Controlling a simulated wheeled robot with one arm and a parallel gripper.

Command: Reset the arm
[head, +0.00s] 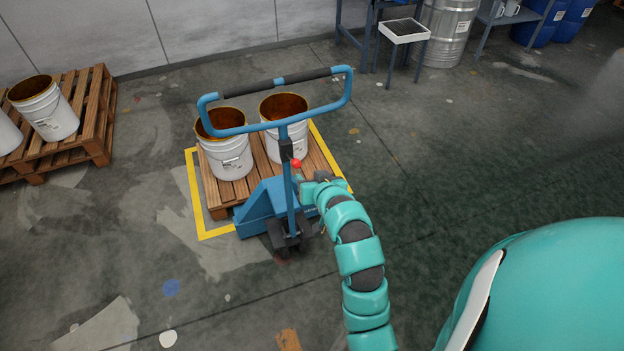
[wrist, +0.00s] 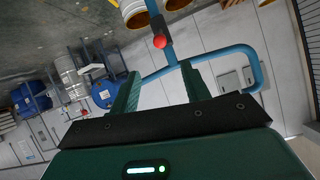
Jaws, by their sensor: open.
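My gripper (head: 303,178) is at the end of my teal arm, close to the blue pallet jack's upright handle shaft (head: 290,190). In the wrist view my gripper (wrist: 160,72) has its two green fingers apart with nothing held between them. A red knob (head: 296,163) on the shaft is just by the gripper; in the wrist view the red knob (wrist: 160,42) shows ahead of the gap between the fingertips. Whether a finger touches the shaft cannot be told.
The pallet jack stands at a wooden pallet (head: 217,192) carrying two open white buckets, inside a yellow floor outline (head: 196,200). Another pallet (head: 98,110) with buckets is at left. A small table (head: 404,30) and steel drum (head: 447,30) stand behind. Floor at right is clear.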

